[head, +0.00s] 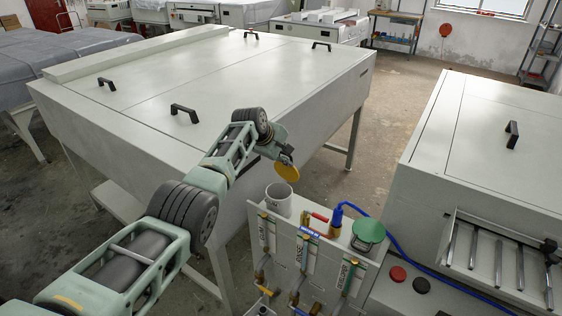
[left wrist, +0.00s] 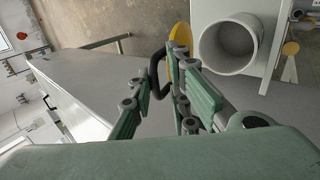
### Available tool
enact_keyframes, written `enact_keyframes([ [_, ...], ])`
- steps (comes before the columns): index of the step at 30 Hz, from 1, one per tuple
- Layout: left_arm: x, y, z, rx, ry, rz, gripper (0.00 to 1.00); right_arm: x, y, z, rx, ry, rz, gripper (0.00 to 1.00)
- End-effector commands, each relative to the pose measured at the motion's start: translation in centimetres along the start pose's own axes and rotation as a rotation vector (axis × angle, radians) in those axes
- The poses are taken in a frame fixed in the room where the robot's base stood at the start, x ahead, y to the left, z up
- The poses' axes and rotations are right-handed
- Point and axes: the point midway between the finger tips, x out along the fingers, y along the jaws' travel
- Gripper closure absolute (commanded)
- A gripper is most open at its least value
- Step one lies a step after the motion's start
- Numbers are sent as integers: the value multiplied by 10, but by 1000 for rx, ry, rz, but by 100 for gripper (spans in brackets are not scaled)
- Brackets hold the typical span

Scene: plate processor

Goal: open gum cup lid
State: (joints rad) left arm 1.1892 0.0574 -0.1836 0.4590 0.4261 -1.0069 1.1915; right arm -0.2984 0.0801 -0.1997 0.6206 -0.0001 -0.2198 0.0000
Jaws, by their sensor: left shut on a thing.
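The round yellow lid (head: 287,172) hangs tilted from my left gripper (head: 286,155), above and just behind the open grey cup (head: 279,199). The lid is apart from the cup, whose mouth is uncovered. In the left wrist view the lid (left wrist: 178,52) is seen nearly edge-on, with a black loop handle (left wrist: 155,74) between the fingers of my left gripper (left wrist: 158,85). The gripper is shut on the lid by this handle. The cup (left wrist: 230,45) faces the wrist camera with its inside visible and looks empty. My right gripper is in neither view.
The cup stands on a panel (head: 262,222) with labelled valves. A large grey machine (head: 230,80) stands behind, another (head: 490,140) at right.

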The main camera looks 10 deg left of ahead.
Motion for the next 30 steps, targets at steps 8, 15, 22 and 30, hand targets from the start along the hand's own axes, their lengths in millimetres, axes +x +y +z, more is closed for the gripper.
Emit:
enact_keyframes([
  [8,2,5,1,2,1,6,100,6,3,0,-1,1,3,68],
  [15,2,6,1,2,2,6,100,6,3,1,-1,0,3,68],
  [22,2,5,1,2,2,5,100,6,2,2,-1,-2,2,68],
  [30,2,3,0,1,1,1,74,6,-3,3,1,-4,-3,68],
])
